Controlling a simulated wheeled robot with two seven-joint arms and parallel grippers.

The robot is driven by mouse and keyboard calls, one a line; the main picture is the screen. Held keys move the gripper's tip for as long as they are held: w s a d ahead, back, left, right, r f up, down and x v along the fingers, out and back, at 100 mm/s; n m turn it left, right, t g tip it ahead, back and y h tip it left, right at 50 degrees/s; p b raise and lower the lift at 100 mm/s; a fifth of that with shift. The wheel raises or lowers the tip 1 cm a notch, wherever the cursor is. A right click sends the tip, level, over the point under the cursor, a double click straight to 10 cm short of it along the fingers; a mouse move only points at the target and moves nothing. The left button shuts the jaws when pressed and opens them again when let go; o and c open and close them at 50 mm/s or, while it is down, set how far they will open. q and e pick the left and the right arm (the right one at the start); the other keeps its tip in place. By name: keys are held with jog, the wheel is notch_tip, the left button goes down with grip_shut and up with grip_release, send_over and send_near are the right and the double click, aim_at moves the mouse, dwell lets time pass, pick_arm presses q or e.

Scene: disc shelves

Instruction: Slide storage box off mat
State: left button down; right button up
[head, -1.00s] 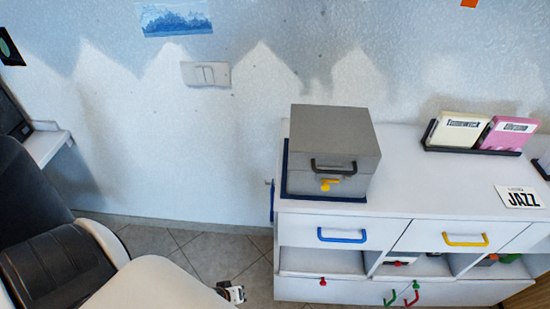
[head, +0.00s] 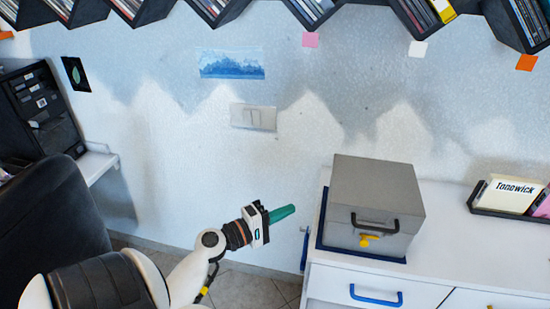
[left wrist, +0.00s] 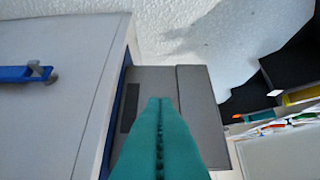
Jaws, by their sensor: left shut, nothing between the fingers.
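The grey storage box (head: 375,185) sits on the dark blue mat (head: 322,240) at the left end of the white cabinet top. It has a black handle and a yellow latch on its front. My left gripper (head: 288,211), with teal fingers, is shut and empty. It is in the air left of the box and apart from it in the head view. In the left wrist view the shut fingers (left wrist: 158,104) point towards the box (left wrist: 197,95), with a strip of the mat (left wrist: 119,108) beside it. My right gripper is not in view.
The white cabinet (head: 455,235) has clear top space right of the box. A dark tray (head: 500,210) with a cream case stands farther right. Disc shelves (head: 312,15) hang above, and a dark chair (head: 60,210) stands at left.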

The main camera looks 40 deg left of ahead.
pick_arm(q)
jog(key=w+d+p, duration=0.2)
jog(key=w+d, duration=0.2)
jog(key=w, duration=0.2)
jog(key=shift+w+d+p, duration=0.2)
jog(key=shift+w+p, duration=0.05)
jog(key=shift+p, duration=0.1)
jog(key=shift+w+d, duration=0.15)
jog(key=shift+d, duration=0.15)
jog(key=w+d, duration=0.3)
jog(key=d, duration=0.3)
jog(key=w+d, duration=0.4)
jog(key=d, duration=0.2)
jog(key=w+d+p, duration=0.1)
jog(key=w+d, duration=0.3)
jog(key=d, duration=0.2)
jog(key=shift+w+d, duration=0.25)
jog(key=shift+d, duration=0.15)
jog(key=shift+a, duration=0.1)
